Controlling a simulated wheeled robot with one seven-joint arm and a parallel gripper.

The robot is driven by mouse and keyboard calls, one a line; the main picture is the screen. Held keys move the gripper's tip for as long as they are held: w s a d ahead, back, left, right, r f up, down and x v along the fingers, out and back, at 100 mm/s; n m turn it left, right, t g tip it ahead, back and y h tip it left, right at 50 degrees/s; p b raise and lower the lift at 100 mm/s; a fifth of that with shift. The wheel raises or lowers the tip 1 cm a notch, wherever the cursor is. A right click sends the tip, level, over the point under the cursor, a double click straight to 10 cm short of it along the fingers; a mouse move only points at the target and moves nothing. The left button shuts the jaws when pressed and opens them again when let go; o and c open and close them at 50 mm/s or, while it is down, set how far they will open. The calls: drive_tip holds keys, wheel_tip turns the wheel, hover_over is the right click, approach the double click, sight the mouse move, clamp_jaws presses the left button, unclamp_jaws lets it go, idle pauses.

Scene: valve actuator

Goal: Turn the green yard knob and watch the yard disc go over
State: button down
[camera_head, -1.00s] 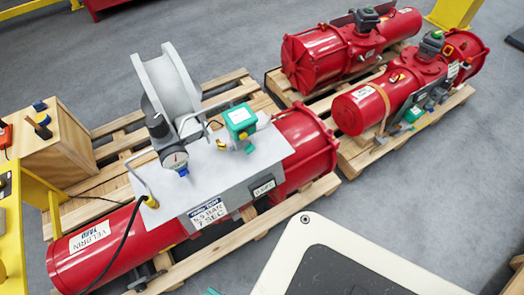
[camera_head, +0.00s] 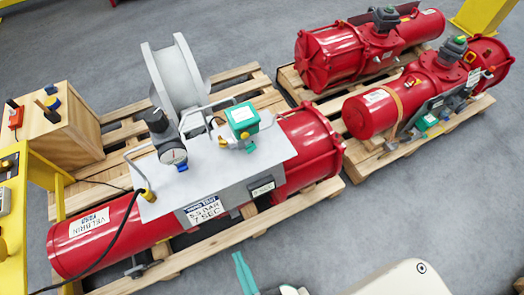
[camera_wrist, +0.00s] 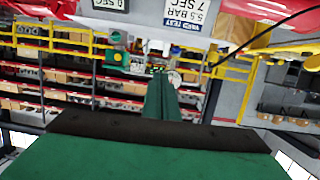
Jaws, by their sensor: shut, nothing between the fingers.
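My gripper (camera_head: 243,272) is at the bottom edge of the head view, in front of the large red actuator (camera_head: 95,238). Its green fingers are shut and empty; they also show in the wrist view (camera_wrist: 161,100). A green-and-white box (camera_head: 243,120) sits on the grey plate over the actuator, apart from the gripper. I cannot tell whether it bears the yard disc. In the wrist view a small green round part (camera_wrist: 116,38) shows beyond the fingers; I cannot tell whether it is the yard knob.
A gauge (camera_head: 173,155), a grey wheel-like part (camera_head: 178,75) and a white sign (camera_head: 205,209) are on the actuator assembly. A wooden box (camera_head: 55,130) and yellow frame (camera_head: 38,170) stand left. More red actuators (camera_head: 370,112) lie on pallets at right. Bare floor (camera_head: 400,210) lies lower right.

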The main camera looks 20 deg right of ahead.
drive_tip(key=w+d+f+n+g+h, duration=0.1)
drive_tip(key=w+d+f, duration=0.2)
drive_tip(key=w, duration=0.6)
drive_tip(key=w+d+r+n+g+h, duration=0.1)
drive_tip(key=w+d+r+g, duration=0.3)
drive_tip(key=w, duration=0.5)
drive_tip(key=w+d+r+g+h, duration=0.1)
drive_tip(key=w+d, duration=0.4)
drive_tip(key=w, duration=0.4)
hover_over(248, 149)
drive_tip(key=s+a, duration=0.3)
wheel_tip(248, 149, down, 6)
drive_tip(key=f, duration=0.1)
drive_tip(key=d+f, duration=0.1)
drive_tip(key=shift+d+f, duration=0.1)
drive_tip(key=shift+f, duration=0.3)
drive_tip(key=shift+s+d+f, duration=0.15)
drive_tip(key=shift+d+f, duration=0.1)
drive_tip(key=shift+f, duration=0.25)
drive_tip(key=shift+h, duration=0.3)
